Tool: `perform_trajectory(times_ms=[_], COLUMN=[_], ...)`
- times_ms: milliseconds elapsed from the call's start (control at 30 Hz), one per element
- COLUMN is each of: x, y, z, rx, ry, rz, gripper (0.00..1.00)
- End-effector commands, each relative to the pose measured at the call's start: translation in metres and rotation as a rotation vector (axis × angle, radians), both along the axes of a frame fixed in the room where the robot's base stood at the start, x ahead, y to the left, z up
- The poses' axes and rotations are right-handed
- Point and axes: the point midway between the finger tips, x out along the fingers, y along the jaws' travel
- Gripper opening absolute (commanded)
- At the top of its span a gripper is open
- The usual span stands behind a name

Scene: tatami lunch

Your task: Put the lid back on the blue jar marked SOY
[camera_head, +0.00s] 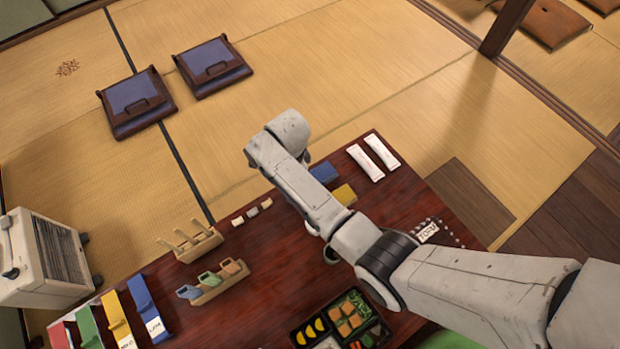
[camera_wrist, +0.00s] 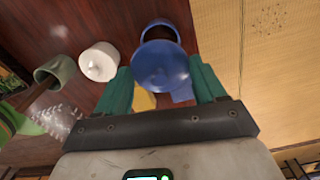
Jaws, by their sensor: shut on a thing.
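A round blue lid (camera_wrist: 162,72) with a small knob is held between the green fingers of my gripper (camera_wrist: 159,67) in the wrist view. Just beyond it in that picture is the blue jar (camera_wrist: 180,32), open, with its dark mouth partly showing. The lid overlaps the near part of the jar, so I cannot tell whether they touch. No SOY marking is readable on the jar. In the head view my arm hides the gripper, the lid and the jar.
A white lidded jar (camera_wrist: 99,62) and a grey-green cup (camera_wrist: 57,72) stand left of the lid. Blue (camera_head: 324,172) and yellow (camera_head: 344,194) folded pieces lie on the dark table (camera_head: 250,310). A bento box (camera_head: 297,340) and small racks (camera_head: 207,297) are nearer.

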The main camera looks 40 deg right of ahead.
Motion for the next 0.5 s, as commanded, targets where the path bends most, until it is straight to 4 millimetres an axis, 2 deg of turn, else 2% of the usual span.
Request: perform_trajectory(times_ms=[267, 500], x=[0.001, 0.001], y=[0.001, 0.001], z=[-0.010, -0.028], rx=[0.000, 0.000], ry=[0.000, 0.000], rz=[0.000, 0.000], gripper=[0.41, 0.41])
